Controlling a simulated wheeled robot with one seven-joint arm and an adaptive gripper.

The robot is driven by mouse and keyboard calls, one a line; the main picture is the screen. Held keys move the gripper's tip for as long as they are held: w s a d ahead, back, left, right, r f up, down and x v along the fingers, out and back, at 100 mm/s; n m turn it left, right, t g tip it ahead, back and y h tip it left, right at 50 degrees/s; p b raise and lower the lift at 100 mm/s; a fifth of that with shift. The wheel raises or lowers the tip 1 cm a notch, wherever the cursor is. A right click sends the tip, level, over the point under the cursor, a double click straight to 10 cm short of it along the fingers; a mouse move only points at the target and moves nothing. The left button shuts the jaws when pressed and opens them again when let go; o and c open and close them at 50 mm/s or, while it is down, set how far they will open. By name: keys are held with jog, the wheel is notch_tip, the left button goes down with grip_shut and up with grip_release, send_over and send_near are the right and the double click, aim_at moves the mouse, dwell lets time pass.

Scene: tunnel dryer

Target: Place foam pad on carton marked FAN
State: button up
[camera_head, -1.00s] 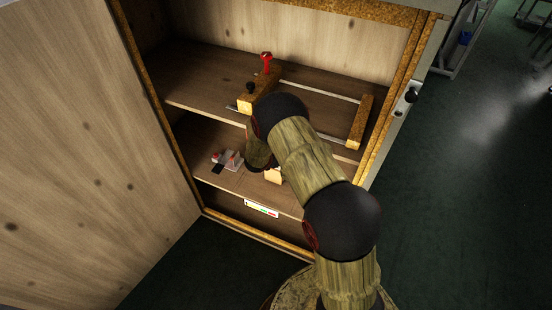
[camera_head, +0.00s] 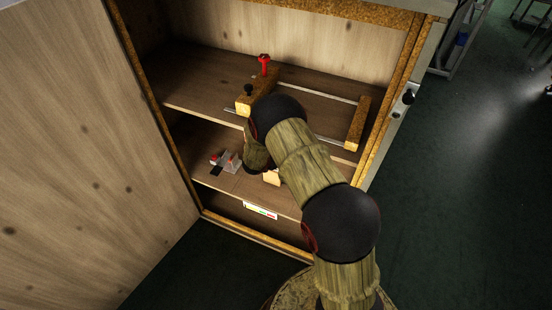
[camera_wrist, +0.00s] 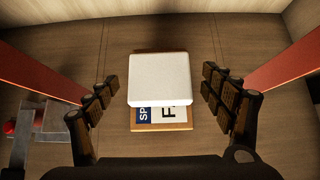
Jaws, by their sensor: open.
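The foam pad (camera_wrist: 159,79) is a white block in the middle of the wrist view. It lies over a tan carton (camera_wrist: 160,126), whose front part shows blue and white print with "SP" and a large "F"; the rest of the lettering is hidden under the pad. My gripper (camera_wrist: 158,97) is open, one dark padded finger on each side of the pad, with visible gaps to it. In the head view my arm hides most of the gripper; a pale corner of the carton (camera_head: 271,177) shows beside it on the middle shelf.
A clear box with red parts (camera_wrist: 48,122) sits left of my gripper; it also shows in the head view (camera_head: 226,163). A wooden frame with metal rods (camera_head: 358,125) lies on the shelf above. The cabinet door (camera_head: 85,150) stands open at left.

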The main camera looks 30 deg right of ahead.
jog(key=p+v, duration=0.4)
jog(key=v, duration=0.7)
jog(key=shift+a+r, duration=0.25)
jog(key=shift+s, duration=0.15)
